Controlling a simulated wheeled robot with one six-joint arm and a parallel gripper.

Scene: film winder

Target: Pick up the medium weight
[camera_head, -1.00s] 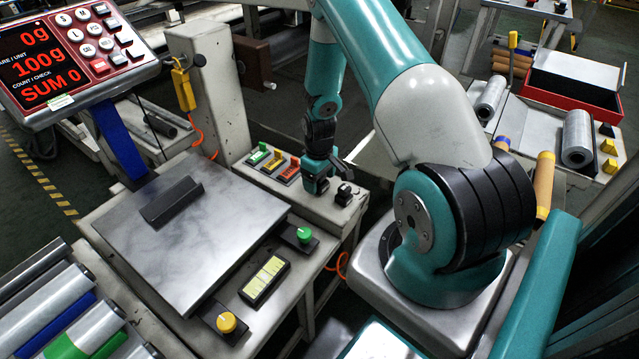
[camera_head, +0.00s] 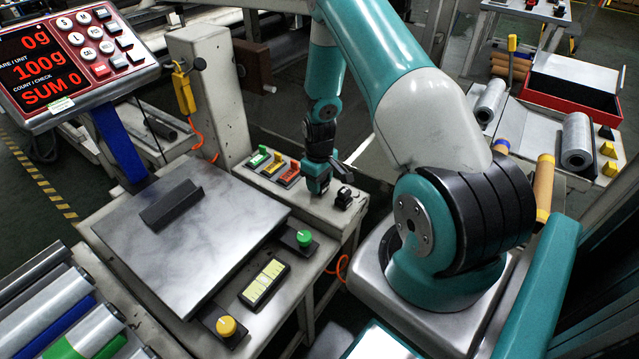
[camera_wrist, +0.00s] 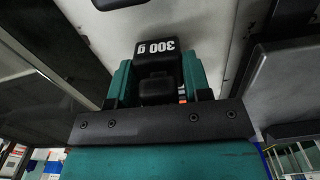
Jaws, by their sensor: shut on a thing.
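A black weight marked "300 g" (camera_wrist: 158,62) sits between the teal fingers of my gripper (camera_wrist: 160,85) in the wrist view. The fingers are shut on it, one on each side. In the head view my gripper (camera_head: 318,183) points down over the right end of the pale bench, low at its surface. A small black block (camera_head: 344,196) stands just right of the gripper there. The gripper hides most of what it holds in the head view, and I cannot tell whether the weight is clear of the bench.
Left of the gripper are green, yellow and red switches (camera_head: 274,166) on the bench. A scale with a grey plate (camera_head: 210,245) stands nearer, with a black bar (camera_head: 171,206) on it. Its display (camera_head: 70,60) reads 0g. A pale post (camera_head: 212,95) rises behind.

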